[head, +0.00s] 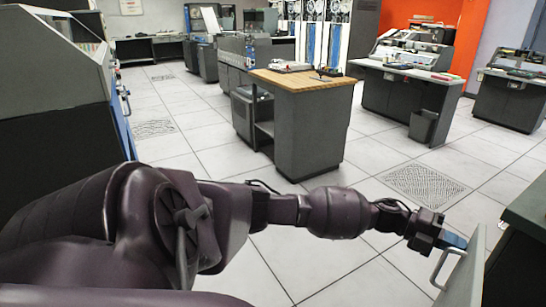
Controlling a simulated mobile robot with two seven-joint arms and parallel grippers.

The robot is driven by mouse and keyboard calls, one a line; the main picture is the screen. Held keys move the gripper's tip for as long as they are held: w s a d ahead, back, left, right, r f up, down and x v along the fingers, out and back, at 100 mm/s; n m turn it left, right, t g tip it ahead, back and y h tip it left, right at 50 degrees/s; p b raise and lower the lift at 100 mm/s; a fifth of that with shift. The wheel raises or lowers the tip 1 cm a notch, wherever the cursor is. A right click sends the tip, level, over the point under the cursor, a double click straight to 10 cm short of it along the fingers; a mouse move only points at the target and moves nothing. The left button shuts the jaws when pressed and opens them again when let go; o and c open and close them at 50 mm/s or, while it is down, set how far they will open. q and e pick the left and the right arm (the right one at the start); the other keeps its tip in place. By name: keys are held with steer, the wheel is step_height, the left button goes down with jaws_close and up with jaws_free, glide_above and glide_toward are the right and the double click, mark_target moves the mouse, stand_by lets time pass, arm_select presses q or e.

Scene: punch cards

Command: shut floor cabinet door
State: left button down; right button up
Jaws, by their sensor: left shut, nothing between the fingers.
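A pale grey cabinet door (464,283) stands open at the lower right of the head view, with a looped metal handle (437,270) on its left face. The dark cabinet body (525,245) is to its right, cut off by the picture edge. My left gripper (455,240) reaches across from the left and is shut and empty. Its bluish tips are at the door's upper part, above the handle; I cannot tell whether they touch it. My right gripper is not in view.
A wood-topped grey desk (302,80) stands in the middle, with dark machines behind it. A grey machine (50,75) is close on the left. A console desk (405,75) and a bin (423,126) stand at the back right. The tiled floor between is clear.

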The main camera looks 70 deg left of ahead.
arm_select(q)
steer(key=w+d+m+g+h+b, duration=0.1)
steer(key=w+d, duration=0.4)
steer(key=d, duration=0.5)
steer(key=shift+d+g+b, duration=0.4)
steer(key=shift+g+b, duration=0.1)
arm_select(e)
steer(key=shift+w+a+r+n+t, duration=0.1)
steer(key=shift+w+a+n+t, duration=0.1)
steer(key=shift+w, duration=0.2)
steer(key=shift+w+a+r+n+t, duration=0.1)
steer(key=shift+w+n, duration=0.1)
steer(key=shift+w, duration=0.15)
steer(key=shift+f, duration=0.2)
arm_select(q)
steer(key=shift+a, duration=0.15)
